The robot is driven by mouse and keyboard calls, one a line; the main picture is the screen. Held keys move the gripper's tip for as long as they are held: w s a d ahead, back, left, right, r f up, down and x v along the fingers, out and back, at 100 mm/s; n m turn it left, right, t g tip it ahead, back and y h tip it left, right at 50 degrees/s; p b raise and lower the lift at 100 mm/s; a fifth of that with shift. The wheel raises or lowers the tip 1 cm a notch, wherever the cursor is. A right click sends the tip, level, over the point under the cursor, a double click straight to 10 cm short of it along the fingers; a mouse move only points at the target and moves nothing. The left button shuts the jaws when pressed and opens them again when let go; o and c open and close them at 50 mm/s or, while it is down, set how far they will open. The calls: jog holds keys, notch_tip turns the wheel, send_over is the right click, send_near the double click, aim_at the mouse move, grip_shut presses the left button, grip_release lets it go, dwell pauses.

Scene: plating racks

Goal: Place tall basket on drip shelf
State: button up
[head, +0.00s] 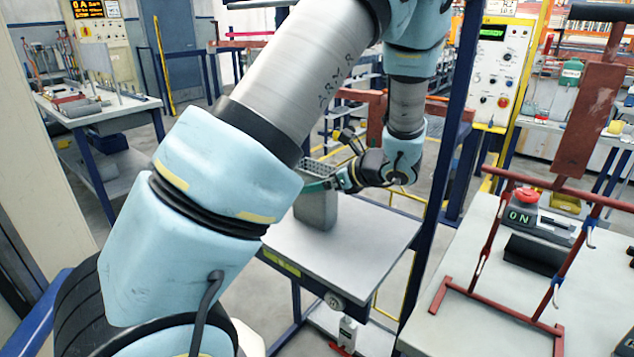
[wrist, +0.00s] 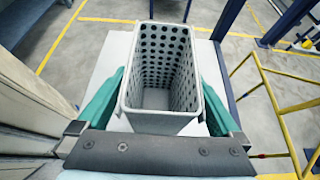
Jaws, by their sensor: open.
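The tall basket (wrist: 163,122) is a grey, open-topped box with rows of round holes in its walls. In the head view the basket (head: 317,209) stands upright on a light grey shelf top (head: 345,240), near its back left part. My gripper (head: 322,186) is at the basket's upper part. In the wrist view its teal fingers (wrist: 163,98) are open, one on each side of the basket; whether either touches the wall is unclear. The basket looks empty inside. My arm hides part of the shelf and the view behind it.
A dark blue post (head: 440,170) stands right of the shelf. At right is a bench (head: 480,318) with a red rack frame (head: 500,305) and a red-button box (head: 540,215). A yellow rail (wrist: 268,105) lies right of the basket in the wrist view.

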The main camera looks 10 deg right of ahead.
jog(key=shift+r, duration=0.25)
jog(key=b+v, duration=0.2)
jog(key=v, duration=0.5)
jog(key=shift+s+d, duration=0.2)
jog(key=shift+r, duration=0.15)
